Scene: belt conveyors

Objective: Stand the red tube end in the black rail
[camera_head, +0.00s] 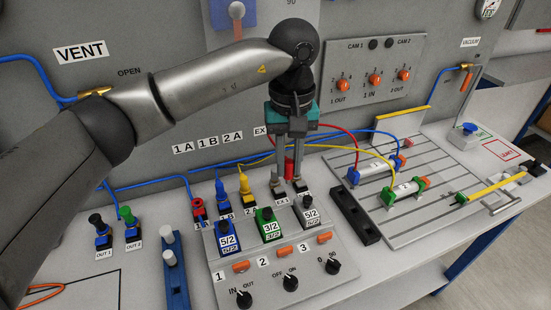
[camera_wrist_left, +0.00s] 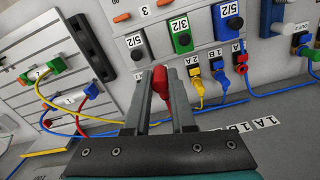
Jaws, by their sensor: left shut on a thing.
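My left gripper (camera_head: 289,187) is shut on the red tube end (camera_head: 289,167), which shows between its fingers. The fingers point down above the back of the valve panel, near the EX labels. In the left wrist view the red end (camera_wrist_left: 160,82) sits between the two grey fingers, and its lower part is hidden. The black rail (camera_head: 354,216) lies to the right of the gripper, between the valve panel and the slotted plate. In the left wrist view the rail (camera_wrist_left: 91,48) is at the upper left, apart from the gripper. My right gripper is not in view.
Blue (camera_head: 221,194) and yellow (camera_head: 244,184) tube ends stand left of the gripper. The valve panel (camera_head: 325,265) has several knobs in front. The slotted plate (camera_head: 375,225) bears two cylinders, with loose tubes arching behind. A blue rail (camera_head: 176,280) lies at left.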

